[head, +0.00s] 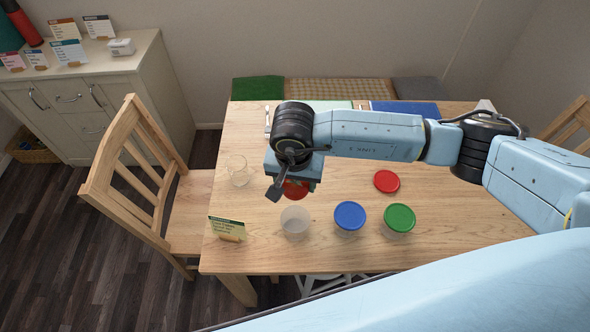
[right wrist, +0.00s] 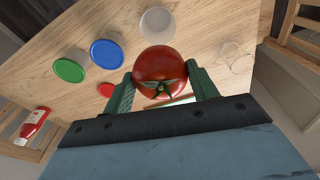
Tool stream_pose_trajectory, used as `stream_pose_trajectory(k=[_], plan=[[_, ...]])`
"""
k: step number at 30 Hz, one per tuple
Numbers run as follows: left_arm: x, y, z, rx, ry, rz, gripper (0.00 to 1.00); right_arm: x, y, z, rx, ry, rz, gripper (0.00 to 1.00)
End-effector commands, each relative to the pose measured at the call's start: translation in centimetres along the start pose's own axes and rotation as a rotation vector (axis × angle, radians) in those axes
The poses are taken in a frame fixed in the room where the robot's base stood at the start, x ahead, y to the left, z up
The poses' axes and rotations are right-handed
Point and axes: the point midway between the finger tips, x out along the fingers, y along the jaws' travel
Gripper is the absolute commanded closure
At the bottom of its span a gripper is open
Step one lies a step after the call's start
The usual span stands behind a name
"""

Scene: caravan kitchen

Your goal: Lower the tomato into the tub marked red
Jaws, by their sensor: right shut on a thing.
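My right gripper (right wrist: 160,80) is shut on a ripe red tomato (right wrist: 160,68), its green stalk facing the wrist camera. In the head view the tomato (head: 295,190) shows under the gripper, partly hidden by it, above the table. An open, clear, empty-looking tub (head: 295,223) stands just nearer than the tomato; in the wrist view the tub (right wrist: 157,24) is just beyond it. A red lid (head: 386,181) lies loose on the table. I cannot read a mark on the open tub. My left gripper is not in view.
Tubs with a blue lid (head: 349,216) and a green lid (head: 399,218) stand right of the open tub. A small card (head: 227,229) stands to its left, and a clear glass (head: 238,170) farther back. A red bottle (right wrist: 33,126) shows in the wrist view.

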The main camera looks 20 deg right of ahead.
Motion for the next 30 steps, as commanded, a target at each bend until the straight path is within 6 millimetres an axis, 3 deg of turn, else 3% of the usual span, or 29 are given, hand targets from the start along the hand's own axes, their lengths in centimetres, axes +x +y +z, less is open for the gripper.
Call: stream_pose_trajectory(k=[5,18,24,30], plan=[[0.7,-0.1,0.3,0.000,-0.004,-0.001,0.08,1.4,-0.1,0.3,0.008,0.000,0.001,0.67],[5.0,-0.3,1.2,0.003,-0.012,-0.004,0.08,8.6,-0.1,1.2,0.006,-0.001,0.000,0.67],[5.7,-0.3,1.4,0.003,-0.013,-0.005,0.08,9.9,-0.1,1.3,0.006,0.001,0.000,0.67],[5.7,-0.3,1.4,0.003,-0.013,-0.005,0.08,9.9,-0.1,1.3,0.006,0.001,0.000,0.67]])
